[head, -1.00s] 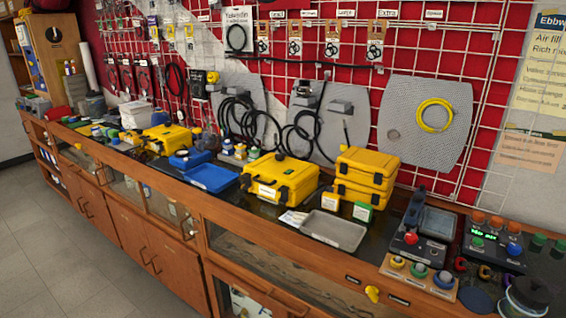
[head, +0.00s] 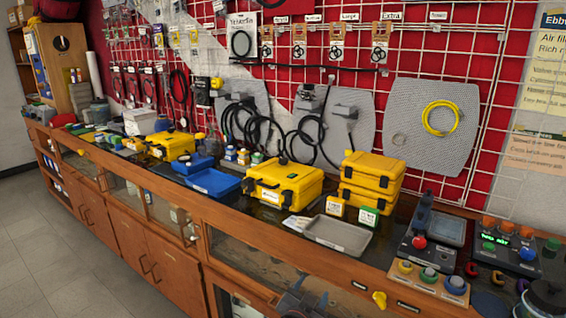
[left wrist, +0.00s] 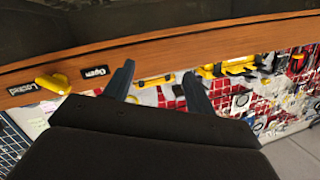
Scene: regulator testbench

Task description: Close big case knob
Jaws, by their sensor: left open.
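A yellow knob (head: 379,299) sits on the wooden front edge of the bench, at the lower right of the head view. It also shows at the left of the left wrist view (left wrist: 54,83), between a "Locked" label (left wrist: 22,89) and an "Open" label (left wrist: 94,72). My left gripper (head: 311,291) is at the bottom of the head view, left of the knob and apart from it. In the left wrist view its two fingers (left wrist: 160,86) are spread with nothing held between them. My right gripper is not in view.
The bench front holds glass panels and wooden doors (head: 140,238). Yellow cases (head: 284,183), a grey tray (head: 338,234) and control boxes (head: 432,277) stand on top. Open floor (head: 50,260) lies at the left.

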